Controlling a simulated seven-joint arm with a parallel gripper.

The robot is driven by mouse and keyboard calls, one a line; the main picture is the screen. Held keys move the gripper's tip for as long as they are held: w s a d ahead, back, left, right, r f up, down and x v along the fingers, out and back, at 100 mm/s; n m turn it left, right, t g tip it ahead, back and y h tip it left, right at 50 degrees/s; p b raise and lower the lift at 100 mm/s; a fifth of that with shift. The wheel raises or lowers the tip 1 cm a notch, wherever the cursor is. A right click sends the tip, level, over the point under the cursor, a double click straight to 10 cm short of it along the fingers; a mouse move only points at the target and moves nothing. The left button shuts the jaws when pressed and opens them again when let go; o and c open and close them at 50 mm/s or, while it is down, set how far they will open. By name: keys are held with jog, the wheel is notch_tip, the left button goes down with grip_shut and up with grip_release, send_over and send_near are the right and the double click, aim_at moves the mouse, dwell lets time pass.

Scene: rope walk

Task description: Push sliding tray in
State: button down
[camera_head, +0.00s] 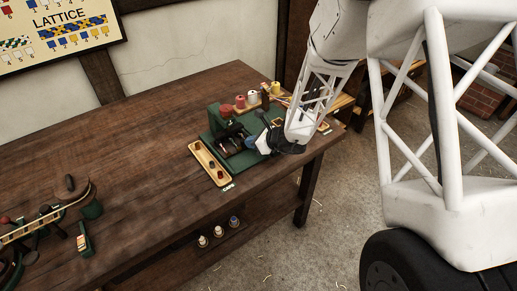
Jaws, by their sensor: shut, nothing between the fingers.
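A dark green device (216,122) with an upright body and a flat base stands on the wooden table, right of the picture's middle left. The low green part (243,160) at its front looks like the sliding tray, but it is small, and I cannot tell how far out it stands. My gripper (251,142) is shut and empty, low over the right side of the device. Whether its fingertips touch the tray is not clear. My gripper and wrist hide part of the device's right side.
A shallow wooden tray (203,156) with small dark and red pieces lies just left of the device. Spools (252,97) stand behind it. The middle of the table (140,150) is clear.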

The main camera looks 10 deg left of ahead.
jog(key=shift+w+a+r, duration=0.15)
jog(key=shift+w+a, duration=0.1)
jog(key=shift+w, duration=0.05)
jog(key=shift+s+d, duration=0.1)
jog(key=shift+d, duration=0.3)
jog(key=d, duration=0.1)
jog(key=s+d, duration=0.1)
jog(key=d, duration=0.2)
jog(key=shift+s+r, duration=0.1)
jog(key=shift+s, duration=0.2)
jog(key=v, duration=0.9)
jog(key=shift+s+d, duration=0.15)
jog(key=shift+d, duration=0.05)
